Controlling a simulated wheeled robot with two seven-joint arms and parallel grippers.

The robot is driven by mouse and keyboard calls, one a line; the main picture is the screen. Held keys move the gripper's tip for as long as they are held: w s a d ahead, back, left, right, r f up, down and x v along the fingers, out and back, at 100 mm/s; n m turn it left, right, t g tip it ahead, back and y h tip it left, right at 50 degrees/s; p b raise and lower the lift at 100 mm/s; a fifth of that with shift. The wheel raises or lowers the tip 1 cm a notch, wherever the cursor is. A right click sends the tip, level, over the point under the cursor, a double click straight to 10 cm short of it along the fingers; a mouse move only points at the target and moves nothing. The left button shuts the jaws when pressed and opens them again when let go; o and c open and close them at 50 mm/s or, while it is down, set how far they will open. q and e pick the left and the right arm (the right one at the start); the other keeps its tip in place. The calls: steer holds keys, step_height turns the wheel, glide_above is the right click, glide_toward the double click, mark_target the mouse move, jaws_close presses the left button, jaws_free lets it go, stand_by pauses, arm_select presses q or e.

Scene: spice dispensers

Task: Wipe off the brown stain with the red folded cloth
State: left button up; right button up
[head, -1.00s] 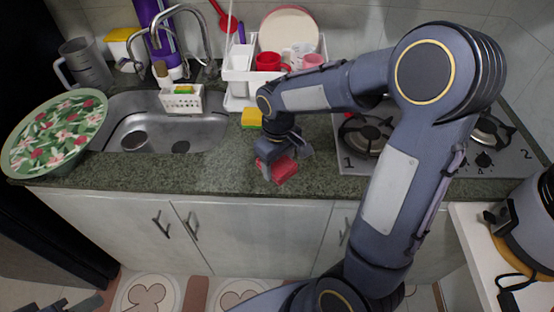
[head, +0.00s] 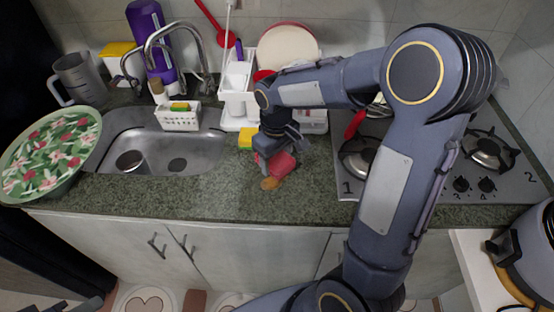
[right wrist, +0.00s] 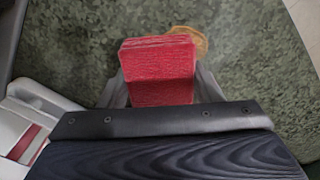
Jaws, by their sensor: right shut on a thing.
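The red folded cloth (head: 283,167) is between the fingers of my right gripper (head: 274,163), low at the granite counter (head: 215,193). In the right wrist view the cloth (right wrist: 160,75) stands out between the two grey fingers of the gripper (right wrist: 162,92). The brown stain (head: 270,183) is on the counter near the front edge, just in front of the cloth. In the right wrist view the stain (right wrist: 190,38) shows past the cloth's end, partly covered by it. Dark parts of what seems my left gripper (head: 50,306) show at the bottom left corner; its jaws are unclear.
A yellow sponge (head: 246,138) and a white dish rack (head: 238,92) stand behind the gripper. The gas stove (head: 350,185) is to the right. The sink (head: 205,155) and a flowered bowl (head: 45,160) are to the left. Counter left of the stain is clear.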

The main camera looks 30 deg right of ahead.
mark_target(276, 157)
steer(key=shift+r+p, duration=0.3)
steer(key=shift+r, duration=0.4)
steer(key=shift+w+r+p, duration=0.15)
steer(key=shift+r+p, duration=1.5)
steer(key=shift+r, duration=0.25)
